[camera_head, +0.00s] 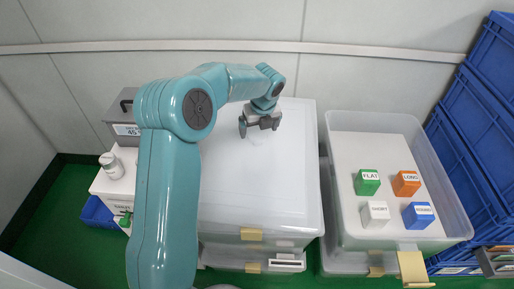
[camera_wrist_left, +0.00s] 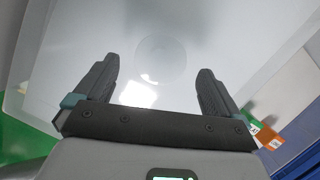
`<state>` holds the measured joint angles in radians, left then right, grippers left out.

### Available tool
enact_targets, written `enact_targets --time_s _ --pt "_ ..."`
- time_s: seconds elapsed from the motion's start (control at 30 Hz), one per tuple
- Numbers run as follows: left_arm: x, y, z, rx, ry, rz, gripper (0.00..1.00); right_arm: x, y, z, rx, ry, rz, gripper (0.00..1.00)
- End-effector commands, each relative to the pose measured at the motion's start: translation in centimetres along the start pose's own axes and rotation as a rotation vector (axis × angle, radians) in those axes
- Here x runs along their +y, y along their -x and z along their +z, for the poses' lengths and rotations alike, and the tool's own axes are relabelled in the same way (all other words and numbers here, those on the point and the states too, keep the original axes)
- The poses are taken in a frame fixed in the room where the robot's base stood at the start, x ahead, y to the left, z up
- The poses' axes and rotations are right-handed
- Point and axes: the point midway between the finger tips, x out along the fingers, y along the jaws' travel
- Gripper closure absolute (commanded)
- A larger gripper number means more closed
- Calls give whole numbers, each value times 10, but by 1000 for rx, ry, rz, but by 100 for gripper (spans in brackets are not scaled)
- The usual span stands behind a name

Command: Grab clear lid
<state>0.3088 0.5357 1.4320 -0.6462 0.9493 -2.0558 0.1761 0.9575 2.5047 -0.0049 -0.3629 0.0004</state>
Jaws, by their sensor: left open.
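The clear lid (camera_head: 285,190) is a broad, pale, see-through sheet on top of the middle storage box. My left gripper (camera_head: 261,128) points down over the back part of the lid, its jaws apart and empty. In the left wrist view the lid (camera_wrist_left: 75,35) fills most of the picture, with a faint round mark between the two spread fingers of my gripper (camera_wrist_left: 158,75). I cannot tell whether the fingertips touch the lid. My left arm hides the lid's left part in the head view. My right gripper is not in view.
An open clear bin (camera_head: 345,215) on the right holds a green block (camera_head: 367,186), orange block (camera_head: 407,187), white block (camera_head: 375,218) and blue block (camera_head: 418,219). Blue crates (camera_head: 480,115) stand beyond it. A grey case (camera_head: 122,118) and white bottle (camera_head: 111,167) stand left.

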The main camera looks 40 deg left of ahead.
Motion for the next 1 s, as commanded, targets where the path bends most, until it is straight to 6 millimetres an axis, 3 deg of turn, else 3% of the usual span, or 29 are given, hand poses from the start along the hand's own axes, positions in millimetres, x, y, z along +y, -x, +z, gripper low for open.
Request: enact_targets --time_s 0.3,0.53,0.57,0.83,0.87,1.0 --pt "1 -48 1 2 1 3 3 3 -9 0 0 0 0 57" --pt "1 -50 2 0 1 0 3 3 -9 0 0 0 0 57" --pt "1 -50 2 0 1 0 6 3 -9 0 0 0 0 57" --pt "1 -50 1 0 1 1 94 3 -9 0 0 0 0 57" --pt "1 -50 1 0 1 1 100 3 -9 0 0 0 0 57" --pt "0 -50 2 -1 1 0 100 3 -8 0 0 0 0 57"
